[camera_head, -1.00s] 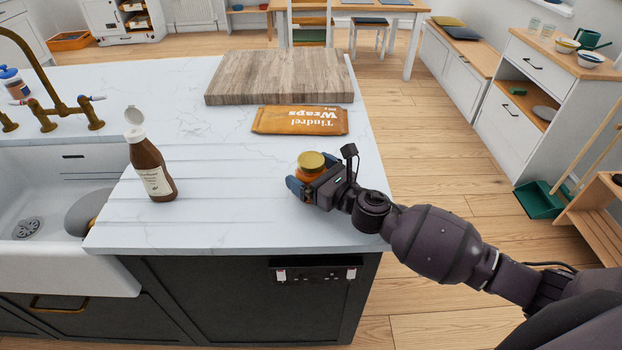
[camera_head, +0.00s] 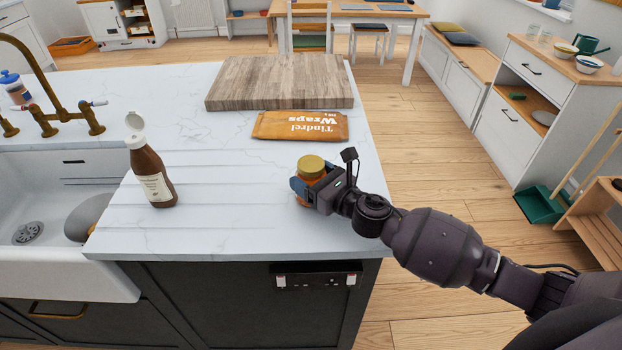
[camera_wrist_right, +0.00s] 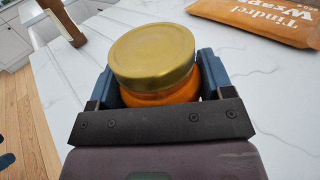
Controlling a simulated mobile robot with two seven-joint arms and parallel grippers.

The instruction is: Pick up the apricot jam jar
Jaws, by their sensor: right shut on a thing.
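The apricot jam jar (camera_head: 310,169) is orange with a gold lid and is upright at the right part of the white counter. It also shows in the right wrist view (camera_wrist_right: 153,56), between two blue fingers. My right gripper (camera_head: 306,187) comes in from the right and is shut on the jar, one finger on each side. The jar's lower part is partly hidden by the gripper, so I cannot tell whether its base touches the counter. My left gripper is not in view.
An orange wraps packet (camera_head: 300,126) lies behind the jar, with a wooden board (camera_head: 280,82) beyond it. A brown bottle (camera_head: 150,170) with its white cap open stands to the left by the sink (camera_head: 60,261). The counter between bottle and jar is clear.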

